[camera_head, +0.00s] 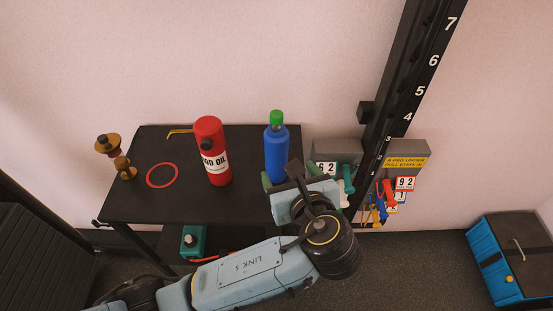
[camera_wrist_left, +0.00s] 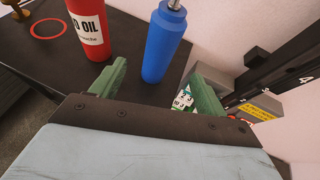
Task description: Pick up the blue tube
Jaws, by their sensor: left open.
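The blue tube (camera_head: 276,155) stands upright near the right end of the black table (camera_head: 130,205), with a green cap on top in the head view. In the left wrist view the blue tube (camera_wrist_left: 164,48) stands ahead of the jaws, between the lines of the two green fingers. My left gripper (camera_wrist_left: 158,88) is open and empty. In the head view my left gripper (camera_head: 290,176) is at the table's right front, by the tube's lower part, which my wrist partly hides. I cannot tell whether a finger touches the tube. My right gripper is not in view.
A red oil cylinder (camera_head: 212,155) stands left of the tube. A red ring (camera_head: 161,175) and brass pieces (camera_head: 108,146) lie farther left. A black numbered post (camera_head: 410,90) and grey boxes (camera_head: 340,150) with hanging tools stand right. A blue cabinet (camera_head: 495,270) is at far right.

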